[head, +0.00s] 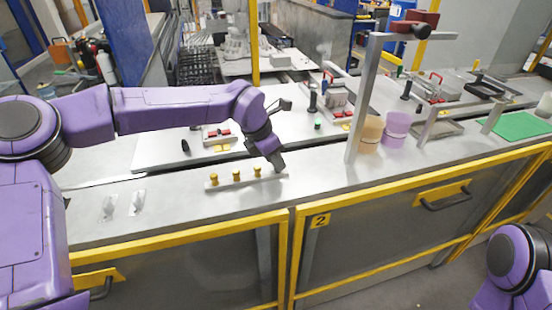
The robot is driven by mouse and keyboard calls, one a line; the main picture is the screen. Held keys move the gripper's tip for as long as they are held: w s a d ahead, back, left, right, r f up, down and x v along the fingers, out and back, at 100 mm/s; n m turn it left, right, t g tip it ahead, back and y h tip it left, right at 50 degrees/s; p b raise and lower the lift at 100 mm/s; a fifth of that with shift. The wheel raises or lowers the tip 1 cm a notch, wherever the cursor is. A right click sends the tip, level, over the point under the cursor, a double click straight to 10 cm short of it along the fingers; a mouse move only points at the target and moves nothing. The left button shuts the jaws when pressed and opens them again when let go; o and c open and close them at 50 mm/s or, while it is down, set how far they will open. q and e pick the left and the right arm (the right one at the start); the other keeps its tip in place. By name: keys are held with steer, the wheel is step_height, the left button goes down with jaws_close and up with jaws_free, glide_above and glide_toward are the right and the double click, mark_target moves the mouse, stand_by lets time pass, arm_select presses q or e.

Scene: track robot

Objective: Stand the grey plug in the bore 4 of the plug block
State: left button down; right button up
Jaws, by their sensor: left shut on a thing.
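The plug block (226,183) is a pale narrow bar lying on the near bench top. Several brass-yellow plugs stand upright along it: a left one (214,178), a middle one (236,175) and a right one (257,170). My left gripper (279,167) points down at the right end of the block, just right of the right yellow plug. It is shut on the grey plug, which is mostly hidden by the fingers. I cannot tell whether the plug is inside the bore or only above it. My right gripper is out of view.
Two small grey metal pieces (137,203) lie on the bench to the left. A grey post frame (362,100) with orange (371,130) and lilac cups (396,127) stands to the right. A green mat (522,125) lies far right.

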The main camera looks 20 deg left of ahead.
arm_select(q)
steer(key=shift+f, duration=0.3)
steer(key=c, duration=1)
jaws_free()
steer(key=shift+o, duration=0.2)
